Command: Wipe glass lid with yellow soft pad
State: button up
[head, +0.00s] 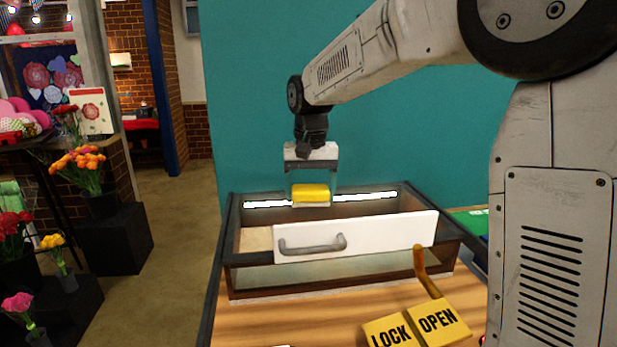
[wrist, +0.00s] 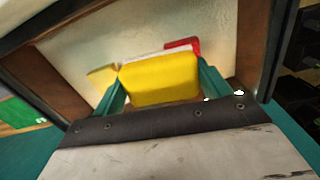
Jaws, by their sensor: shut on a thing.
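The yellow pad (head: 311,193) is between the teal fingers of my gripper (head: 311,202), which is shut on it. The gripper points down over the back part of a dark-framed case (head: 232,225). In the wrist view the pad (wrist: 160,82) fills the space between the fingers, over a pale, glassy surface (wrist: 135,38) inside a brown frame. This looks like the glass lid. I cannot tell whether the pad touches it. A red shape (wrist: 183,44) and a paler yellow one (wrist: 102,76) show beyond the pad, partly hidden by it.
A white panel (head: 390,231) with a grey handle (head: 312,244) stands across the front of the case. A brown lever (head: 426,270) and yellow LOCK (head: 388,333) and OPEN (head: 438,320) plates are at the front right. A teal wall (head: 245,120) is behind. Flowers stand far left.

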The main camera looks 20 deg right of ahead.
jog(key=shift+r, duration=1.6)
